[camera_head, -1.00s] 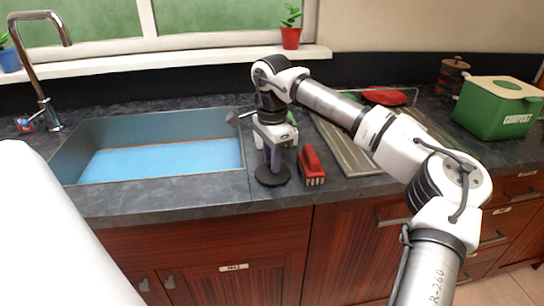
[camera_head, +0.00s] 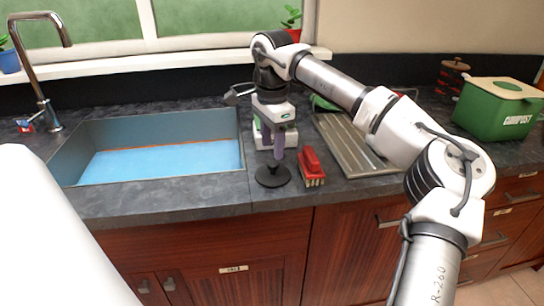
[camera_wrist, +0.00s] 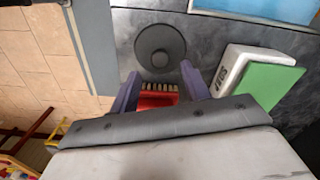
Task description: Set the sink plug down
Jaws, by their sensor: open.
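The sink plug (camera_head: 272,176) is a flat black disc with a small knob in its middle. It lies flat on the grey counter, between the sink and the red brush. It also shows whole in the wrist view (camera_wrist: 160,46), at the top centre. My gripper (camera_head: 279,150) has purple fingers and hangs just above the plug in the head view. In the wrist view my fingers (camera_wrist: 160,78) are spread with a gap between them and are clear of the plug's disc.
A red brush (camera_head: 312,167) with pale bristles stands right of the plug. A white and green item (camera_wrist: 255,80) is behind my gripper. The sink (camera_head: 160,160) with a blue bottom is to the left. A metal drainer (camera_head: 352,145) and a green compost bin (camera_head: 497,108) are to the right.

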